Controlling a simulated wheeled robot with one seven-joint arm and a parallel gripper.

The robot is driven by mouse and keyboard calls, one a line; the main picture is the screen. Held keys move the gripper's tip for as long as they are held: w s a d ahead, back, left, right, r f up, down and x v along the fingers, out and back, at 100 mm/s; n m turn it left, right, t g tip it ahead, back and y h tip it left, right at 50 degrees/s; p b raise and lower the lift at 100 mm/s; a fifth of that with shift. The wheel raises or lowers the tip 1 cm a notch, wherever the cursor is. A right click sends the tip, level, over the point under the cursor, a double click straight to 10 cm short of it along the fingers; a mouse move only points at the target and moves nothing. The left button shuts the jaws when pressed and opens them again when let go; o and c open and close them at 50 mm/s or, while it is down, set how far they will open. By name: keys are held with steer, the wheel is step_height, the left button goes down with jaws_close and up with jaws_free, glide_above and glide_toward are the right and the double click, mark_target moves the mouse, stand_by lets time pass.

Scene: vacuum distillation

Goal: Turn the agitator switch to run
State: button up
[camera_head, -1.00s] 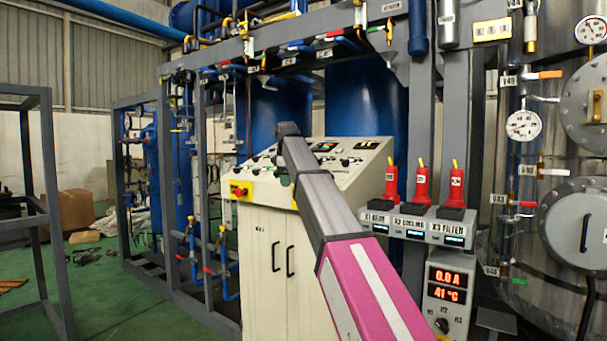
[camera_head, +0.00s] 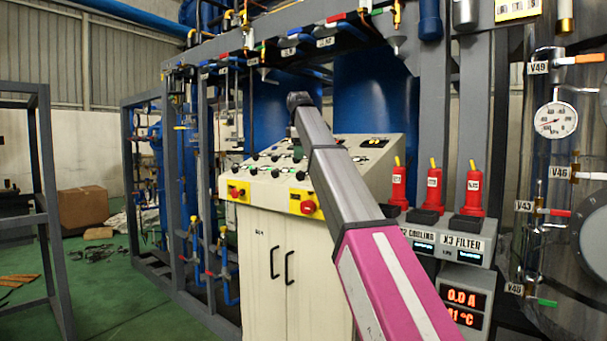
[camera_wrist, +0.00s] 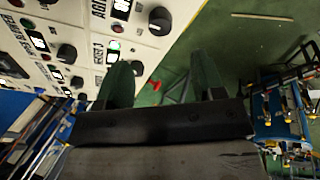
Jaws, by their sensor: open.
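The control panel (camera_head: 262,183) has a sloped cream face with several black knobs. My arm passes in front of it in the head view, and I cannot make out my gripper there. In the wrist view my gripper (camera_wrist: 164,68) has its two dark fingers spread apart with nothing between them. The panel fills the upper left of that view. A label starting "AGI" (camera_wrist: 98,8) is cut off by the top edge. A black rotary knob (camera_wrist: 160,20) sits near it, apart from the fingers and above them in the picture. Its pointer setting cannot be read.
Red emergency buttons (camera_head: 308,206) stick out on the front of the panel's cabinet (camera_head: 262,265). Red bottle-like units (camera_head: 433,191) stand on a box at the right. A steel frame (camera_head: 45,190) stands at left.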

mark_target(300, 173)
steer(key=x, duration=0.9)
steer(key=shift+f, duration=0.25)
steer(key=c, duration=0.9)
